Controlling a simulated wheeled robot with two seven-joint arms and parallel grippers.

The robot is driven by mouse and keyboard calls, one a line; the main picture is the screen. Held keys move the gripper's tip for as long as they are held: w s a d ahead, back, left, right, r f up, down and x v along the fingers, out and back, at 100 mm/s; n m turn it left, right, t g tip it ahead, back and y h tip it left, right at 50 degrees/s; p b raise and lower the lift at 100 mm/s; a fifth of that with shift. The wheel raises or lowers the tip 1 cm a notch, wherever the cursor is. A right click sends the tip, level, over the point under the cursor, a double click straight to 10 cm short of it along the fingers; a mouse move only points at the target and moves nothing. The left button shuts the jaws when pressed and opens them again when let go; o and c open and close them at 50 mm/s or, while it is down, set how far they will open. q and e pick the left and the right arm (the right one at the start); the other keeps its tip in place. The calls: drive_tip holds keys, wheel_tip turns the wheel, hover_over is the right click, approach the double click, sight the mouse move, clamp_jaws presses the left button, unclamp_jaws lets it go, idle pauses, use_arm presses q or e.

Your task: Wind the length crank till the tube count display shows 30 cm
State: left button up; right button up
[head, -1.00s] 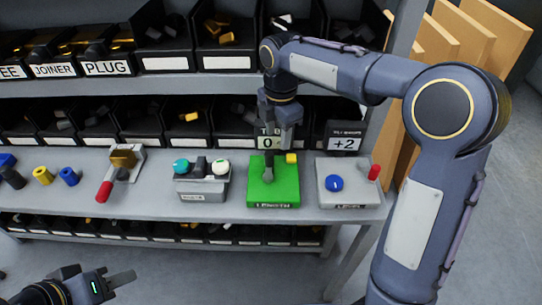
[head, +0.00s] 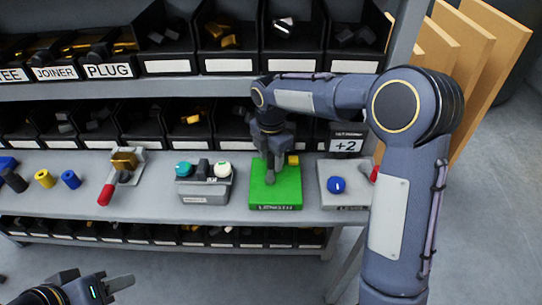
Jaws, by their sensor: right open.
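The green box (head: 260,198) labelled LENGTH stands on the shelf, and a yellow block-like knob (head: 293,160) shows at its back right. My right gripper (head: 271,178) points down over the green box, open, with its fingers close to the box top. Whether it touches a crank there cannot be told, as the gripper covers that part. The tube count display is hidden behind my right gripper. My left gripper (head: 112,284) is low at the left, away from the shelf; its finger opening is unclear.
A red-handled lever (head: 105,195) is further left. Bins line the back.

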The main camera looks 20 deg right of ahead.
clamp_jaws()
drive_tip(key=shift+d, duration=0.1)
